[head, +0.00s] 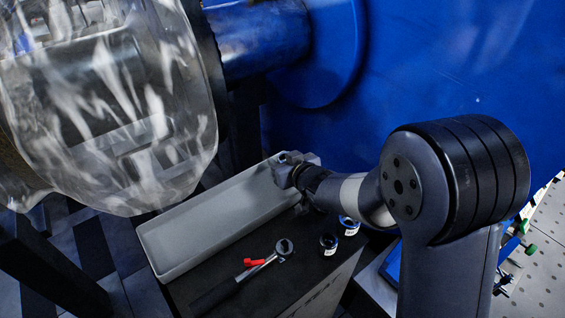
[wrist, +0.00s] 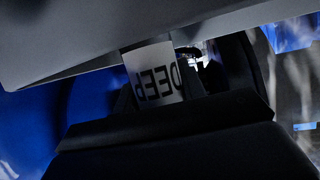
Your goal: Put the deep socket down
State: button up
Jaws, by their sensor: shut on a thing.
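My gripper (head: 293,169) is at the far right end of the long grey tray (head: 208,224) in the head view. It is shut on the deep socket, which shows in the wrist view as a pale band (wrist: 153,73) with the word DEEP, seen upside down or mirrored. In the head view the socket is mostly hidden by the gripper and I cannot make it out clearly. I cannot tell whether it touches the tray.
The tray looks empty. Beside it on the black top lie a ratchet (head: 240,276) with a red part and two short dark labelled sockets (head: 328,244), (head: 349,226). A clear-wrapped drum (head: 110,110) hangs at upper left; a blue housing (head: 440,60) stands behind.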

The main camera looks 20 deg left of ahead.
jog(key=shift+r, duration=0.15)
jog(key=shift+f, duration=0.2)
jog(key=o, duration=1.2)
jog(key=shift+s+d+r, duration=0.1)
jog(key=shift+d+r, duration=0.1)
jog(key=shift+r, duration=0.15)
jog(key=p+v, duration=0.1)
jog(key=v, duration=0.6)
